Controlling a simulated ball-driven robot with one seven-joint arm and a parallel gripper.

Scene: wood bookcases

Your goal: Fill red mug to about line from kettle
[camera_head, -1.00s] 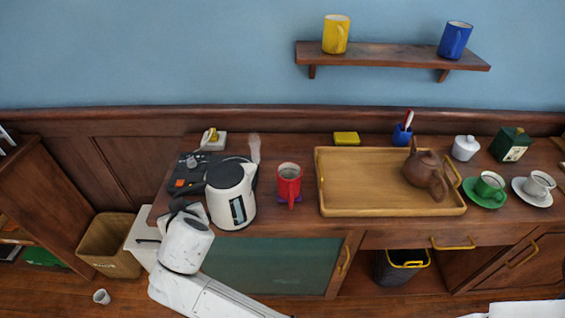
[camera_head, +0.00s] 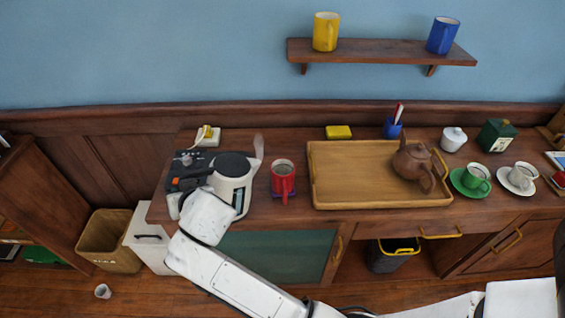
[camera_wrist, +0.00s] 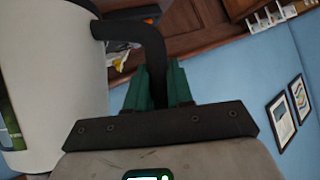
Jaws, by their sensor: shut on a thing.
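The white kettle (camera_head: 232,184) with a dark lid stands at the left part of the counter, to the left of the red mug. In the wrist view its white body (camera_wrist: 50,75) fills the left side, with a black handle (camera_wrist: 152,50) curving down between my fingers. My gripper (camera_wrist: 160,85) is shut on that handle; in the head view my arm hides the grip. The red mug (camera_head: 283,180) sits upright on a purple coaster, its handle toward the front. Its inside looks greyish; I cannot tell its fill level or see a line.
A wooden tray (camera_head: 330,200) with a brown teapot (camera_head: 412,160) is right of the mug. A dark appliance (camera_head: 188,170) is left of the kettle. A yellow block (camera_head: 338,132) lies behind the tray.

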